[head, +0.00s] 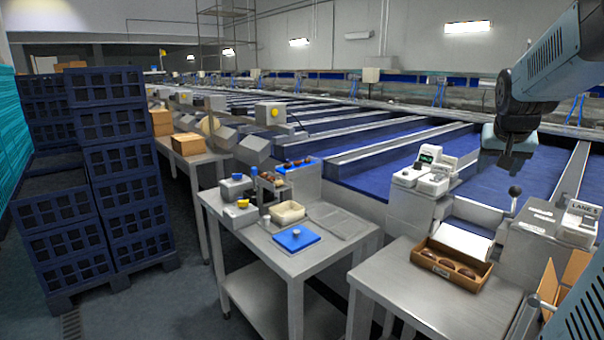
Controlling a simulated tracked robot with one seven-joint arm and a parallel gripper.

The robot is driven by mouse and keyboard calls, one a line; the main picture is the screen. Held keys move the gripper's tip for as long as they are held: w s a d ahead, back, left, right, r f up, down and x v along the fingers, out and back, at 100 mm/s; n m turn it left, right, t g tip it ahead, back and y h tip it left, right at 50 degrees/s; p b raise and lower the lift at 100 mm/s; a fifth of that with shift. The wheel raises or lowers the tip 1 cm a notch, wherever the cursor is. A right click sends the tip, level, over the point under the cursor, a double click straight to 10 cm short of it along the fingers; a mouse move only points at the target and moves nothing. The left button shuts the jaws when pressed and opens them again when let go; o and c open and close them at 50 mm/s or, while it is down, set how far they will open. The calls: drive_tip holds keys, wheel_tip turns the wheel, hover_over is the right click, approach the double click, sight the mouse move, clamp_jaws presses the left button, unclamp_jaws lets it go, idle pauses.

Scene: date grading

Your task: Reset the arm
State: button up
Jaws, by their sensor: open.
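My gripper (505,165) hangs at the upper right of the head view, in front of the blue sorting lanes. It points down and looks empty. It is high above the right steel table (395,290) and touches nothing. My arm comes in from the upper right corner, bent at the elbow. The fingertips are small and dark, so their gap is hard to make out.
The left steel table (275,255) holds a blue board (296,239), a cream tub (287,212) and small devices. Dark blue crates (120,160) are stacked at the left. The floor between is clear.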

drive_tip(key=s+a+f+n+y, duration=0.2)
drive_tip(key=s+a+n, duration=0.1)
drive_tip(key=s+a, duration=0.6)
drive_tip(key=s+a+f+n+y, duration=0.1)
drive_tip(key=s+a+f+n, duration=0.1)
drive_tip(key=s+a, duration=0.6)
drive_tip(key=a+f, duration=0.1)
drive_tip(key=a, duration=0.5)
drive_tip(key=shift+s+a+n+g+y, duration=0.2)
drive_tip(key=shift+s+n+g+y, duration=0.1)
drive_tip(key=shift+s+n+y, duration=0.1)
